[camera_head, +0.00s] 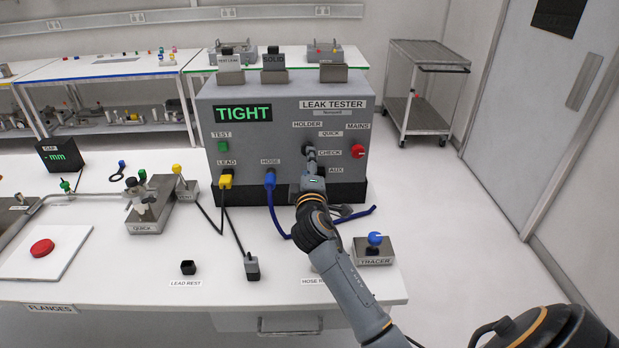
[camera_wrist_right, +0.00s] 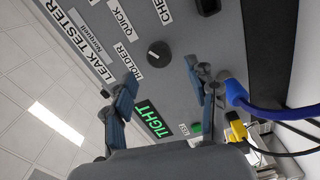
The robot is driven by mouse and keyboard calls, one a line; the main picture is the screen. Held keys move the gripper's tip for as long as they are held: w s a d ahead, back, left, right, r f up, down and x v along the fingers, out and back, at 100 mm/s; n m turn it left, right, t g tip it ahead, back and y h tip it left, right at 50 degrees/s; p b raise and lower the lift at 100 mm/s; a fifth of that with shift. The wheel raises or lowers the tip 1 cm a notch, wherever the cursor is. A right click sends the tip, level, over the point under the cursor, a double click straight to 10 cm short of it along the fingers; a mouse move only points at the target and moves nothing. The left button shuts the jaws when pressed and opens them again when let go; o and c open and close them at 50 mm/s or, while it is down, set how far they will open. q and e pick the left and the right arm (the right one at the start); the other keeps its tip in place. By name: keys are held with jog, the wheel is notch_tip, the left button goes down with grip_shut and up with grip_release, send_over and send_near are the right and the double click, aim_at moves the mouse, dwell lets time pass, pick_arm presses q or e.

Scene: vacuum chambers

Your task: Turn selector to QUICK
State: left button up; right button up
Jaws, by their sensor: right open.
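The selector is a round dark knob (camera_wrist_right: 159,54) on the grey front panel of the leak tester (camera_head: 285,125). In the wrist view the HOLDER, QUICK and CHECK labels stand around it. A small pale mark on the knob appears to be on its HOLDER side. My right gripper (camera_wrist_right: 161,76) is open, with its two fingers apart on either side of the knob; I see no contact. In the head view my right gripper (camera_head: 311,158) covers the knob. My left gripper is not in view.
The display (camera_head: 243,113) reads TIGHT. A yellow plug (camera_head: 226,181) and a blue hose plug (camera_head: 270,180) stick out of the panel left of my right arm. A red MAINS knob (camera_head: 357,151) is to the right. A tracer block (camera_head: 373,250) stands on the bench.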

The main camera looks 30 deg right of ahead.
jog(key=v, duration=0.6)
dwell(0.3)
